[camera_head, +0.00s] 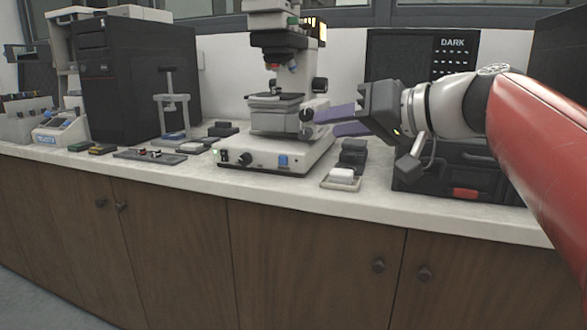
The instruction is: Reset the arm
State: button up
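My arm comes in from the right edge, with a red link and a white wrist. A small grey press-like stand (171,102) with an upright post stands on the counter to the left, well apart from my gripper.
The pale counter (255,187) runs across the view. A black case (460,180) lies below my wrist, near a small tray with a white block (341,175). A dark computer tower (120,80) stands left. A dark panel marked DARK (420,50) is behind my gripper.

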jog(key=s+d+f+m+g+h, duration=0.1)
jog(key=s+f+h, duration=0.3)
jog(key=f, duration=0.7)
jog(key=s+d+f+m+g+h, duration=0.1)
jog(key=s+d+f+h, duration=0.2)
jog(key=s+f, duration=0.5)
jog(key=s+d+f+m+g+h, duration=0.1)
jog(key=s+d+f+h, duration=0.3)
jog(key=f, duration=1)
jog(key=s+m, duration=0.1)
jog(key=s, duration=0.1)
jog(key=shift+s+f+g+h, duration=0.3)
jog(key=shift+s+f+g, duration=0.1)
